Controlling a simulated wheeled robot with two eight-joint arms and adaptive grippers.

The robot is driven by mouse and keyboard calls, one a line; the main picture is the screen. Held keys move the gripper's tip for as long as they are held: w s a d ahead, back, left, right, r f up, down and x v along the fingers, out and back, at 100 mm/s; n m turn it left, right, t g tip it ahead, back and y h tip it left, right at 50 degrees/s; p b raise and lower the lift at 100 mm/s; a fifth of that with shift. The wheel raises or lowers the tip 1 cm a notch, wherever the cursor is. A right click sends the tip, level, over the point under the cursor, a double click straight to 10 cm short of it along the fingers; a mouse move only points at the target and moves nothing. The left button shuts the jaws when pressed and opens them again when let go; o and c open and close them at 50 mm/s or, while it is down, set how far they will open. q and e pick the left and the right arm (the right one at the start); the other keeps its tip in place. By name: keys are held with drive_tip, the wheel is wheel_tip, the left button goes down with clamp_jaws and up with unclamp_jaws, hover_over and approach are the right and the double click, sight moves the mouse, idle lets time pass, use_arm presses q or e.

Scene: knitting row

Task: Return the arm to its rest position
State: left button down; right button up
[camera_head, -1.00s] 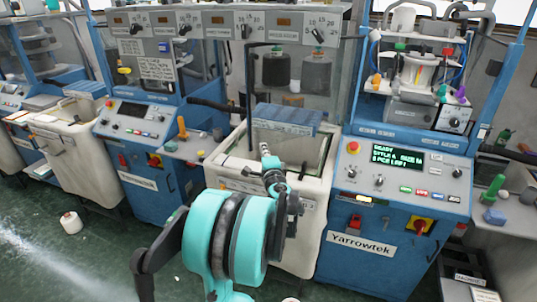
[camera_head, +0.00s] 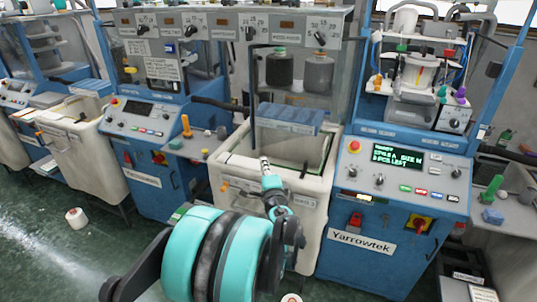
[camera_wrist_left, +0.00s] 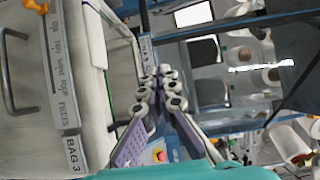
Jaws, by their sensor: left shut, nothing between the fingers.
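My left arm, teal and black, comes up from the bottom of the head view. Its gripper (camera_head: 265,166) is small there and points away from me, in front of the cream bin (camera_head: 222,160) of the middle machine. In the left wrist view the gripper (camera_wrist_left: 161,74) shows its two fingers with purple inner pads. Their tips are together with nothing held. My right gripper is not in view.
A blue Yarrowtek machine (camera_head: 363,243) with a lit panel stands right of my arm. Another blue machine (camera_head: 147,185) stands to the left. A white yarn cone (camera_head: 77,218) is on the green floor (camera_head: 40,265). A "BAG 3" label (camera_wrist_left: 75,154) is close in the wrist view.

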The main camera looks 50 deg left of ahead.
use_arm(q)
drive_tip(key=s+d, duration=0.2)
drive_tip(key=shift+s+r, duration=0.1)
drive_tip(key=shift+s, duration=0.3)
drive_tip(key=s+d+f+n+h, duration=0.1)
drive_tip(key=d+h, duration=0.4)
drive_tip(key=d, duration=0.8)
drive_tip(key=s+d+f+n+g+h, duration=0.1)
drive_tip(key=d+f+h, duration=0.4)
drive_tip(key=d, duration=0.9)
drive_tip(key=s+d+f+n+h, duration=0.2)
drive_tip(key=d+h, duration=0.3)
drive_tip(key=d, duration=0.9)
drive_tip(key=shift+s+f+n+h, duration=0.25)
drive_tip(key=shift+f+n+h, duration=0.15)
drive_tip(key=shift+f+n, duration=0.45)
